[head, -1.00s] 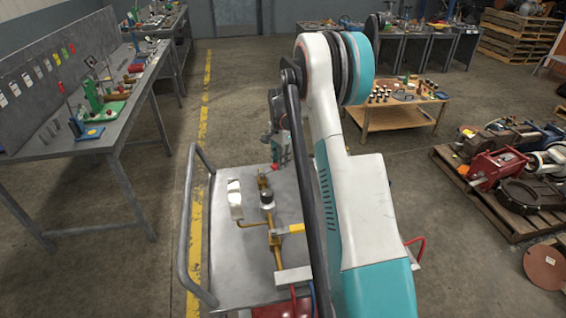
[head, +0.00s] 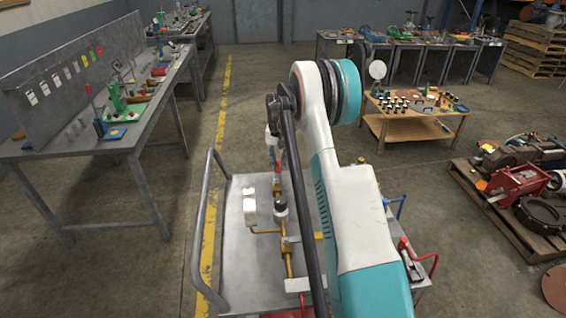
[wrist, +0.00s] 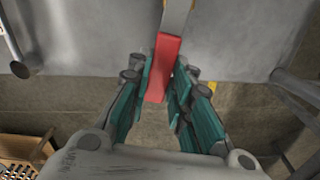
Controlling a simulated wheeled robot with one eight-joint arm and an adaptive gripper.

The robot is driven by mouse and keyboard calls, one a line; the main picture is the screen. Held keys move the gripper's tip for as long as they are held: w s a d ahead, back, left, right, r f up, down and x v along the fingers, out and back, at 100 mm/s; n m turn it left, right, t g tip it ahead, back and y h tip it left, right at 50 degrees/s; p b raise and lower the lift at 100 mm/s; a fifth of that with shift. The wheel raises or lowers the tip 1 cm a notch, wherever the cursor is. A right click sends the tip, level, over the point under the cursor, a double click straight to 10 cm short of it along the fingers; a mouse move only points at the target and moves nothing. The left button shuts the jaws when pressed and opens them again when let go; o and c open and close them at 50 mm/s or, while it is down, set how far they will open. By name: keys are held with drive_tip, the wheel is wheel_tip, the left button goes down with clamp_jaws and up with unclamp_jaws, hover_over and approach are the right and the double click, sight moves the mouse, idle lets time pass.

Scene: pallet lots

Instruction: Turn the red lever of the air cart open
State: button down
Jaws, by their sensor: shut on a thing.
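The red lever (wrist: 160,66) shows in the wrist view, running down from a grey metal stem into the space between my fingers. My gripper (wrist: 163,82) has its two teal-padded fingers closed around the lever's free end. In the head view, my gripper (head: 273,148) is beyond my arm at the far end of the air cart (head: 236,262), with a small bit of the red lever (head: 277,168) showing just below it. The cart's grey top carries brass piping (head: 288,262) and a white-faced part (head: 250,206). My arm hides much of the cart's right side.
A long grey workbench (head: 120,147) with tools stands left of the cart. A low wooden table (head: 405,130) with small parts is behind on the right. A loaded pallet (head: 490,205) lies at the right. Open floor separates them from the cart.

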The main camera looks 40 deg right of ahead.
drive_tip(key=shift+w+a+n, duration=0.5)
drive_tip(key=shift+a+n, duration=0.2)
drive_tip(key=shift+n, duration=0.4)
drive_tip(key=c, duration=1.4)
unclamp_jaws()
drive_tip(key=shift+a, duration=0.1)
drive_tip(key=shift+c, duration=0.2)
drive_tip(key=shift+r, duration=0.1)
wheel_tip(320, 180, up, 12)
